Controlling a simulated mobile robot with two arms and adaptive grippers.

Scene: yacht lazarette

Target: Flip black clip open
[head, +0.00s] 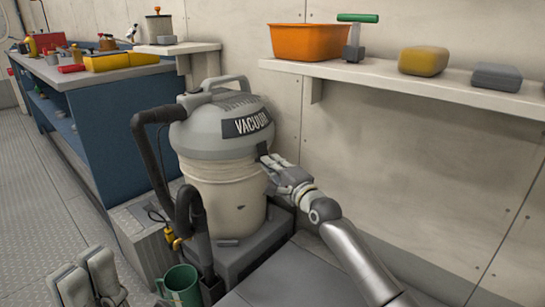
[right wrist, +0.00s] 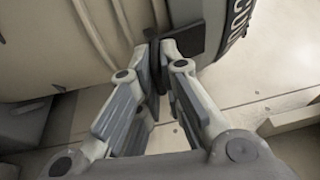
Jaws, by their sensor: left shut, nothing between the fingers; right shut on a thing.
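The grey-lidded vacuum (head: 222,125) stands upright with a cream drum (head: 225,195) below its lid. A black clip (right wrist: 152,70) sits at the lid's edge on the drum's right side. In the right wrist view it runs down between my fingertips. My right gripper (head: 270,166) reaches the vacuum's right side and is shut on the clip; in the right wrist view its fingertips (right wrist: 160,62) pinch it. In the head view the gripper mostly hides the clip. My left gripper (head: 82,262) is shut and empty at the lower left, apart from the vacuum.
A black hose (head: 150,165) loops down the vacuum's left side. A green mug (head: 180,287) stands in front. A wall shelf (head: 400,82) holds an orange bin (head: 308,42) above right. A blue workbench (head: 100,125) stands left; floor is clear farther left.

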